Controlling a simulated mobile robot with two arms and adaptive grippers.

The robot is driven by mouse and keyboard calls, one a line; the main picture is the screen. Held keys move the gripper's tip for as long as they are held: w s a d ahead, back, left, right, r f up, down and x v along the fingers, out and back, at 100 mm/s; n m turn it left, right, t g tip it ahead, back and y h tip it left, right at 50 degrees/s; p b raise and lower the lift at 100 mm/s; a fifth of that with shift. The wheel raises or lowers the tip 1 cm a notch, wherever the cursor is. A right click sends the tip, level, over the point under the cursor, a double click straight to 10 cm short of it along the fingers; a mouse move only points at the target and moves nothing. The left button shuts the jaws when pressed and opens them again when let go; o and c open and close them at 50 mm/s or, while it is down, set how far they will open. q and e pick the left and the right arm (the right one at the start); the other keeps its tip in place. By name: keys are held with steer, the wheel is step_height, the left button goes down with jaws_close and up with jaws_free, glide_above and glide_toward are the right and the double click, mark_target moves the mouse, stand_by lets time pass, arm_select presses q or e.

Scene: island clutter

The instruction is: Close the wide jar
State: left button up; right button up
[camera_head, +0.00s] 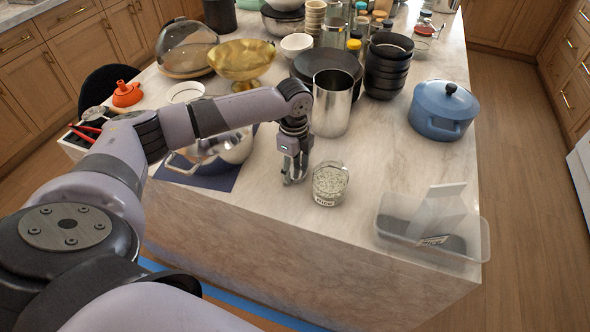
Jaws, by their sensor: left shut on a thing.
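The wide jar (330,184) is clear glass, stands upright near the island's front edge, holds pale grains and has a white label low on its front. My left gripper (293,177) points down just left of the jar, apart from it. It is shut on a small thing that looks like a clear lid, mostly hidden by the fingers. My right gripper is not in view.
A tall metal canister (332,104) stands behind the jar. A metal pot (232,148) is on a dark mat at left. A clear bin (432,238) is at the front right, and a blue pot (442,112) behind it. Counter between jar and bin is clear.

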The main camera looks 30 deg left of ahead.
mark_target(294, 170)
arm_select(q)
steer(key=shift+r, duration=0.1)
step_height(294, 170, up, 20)
steer(key=b, duration=0.2)
steer(key=shift+b, duration=0.35)
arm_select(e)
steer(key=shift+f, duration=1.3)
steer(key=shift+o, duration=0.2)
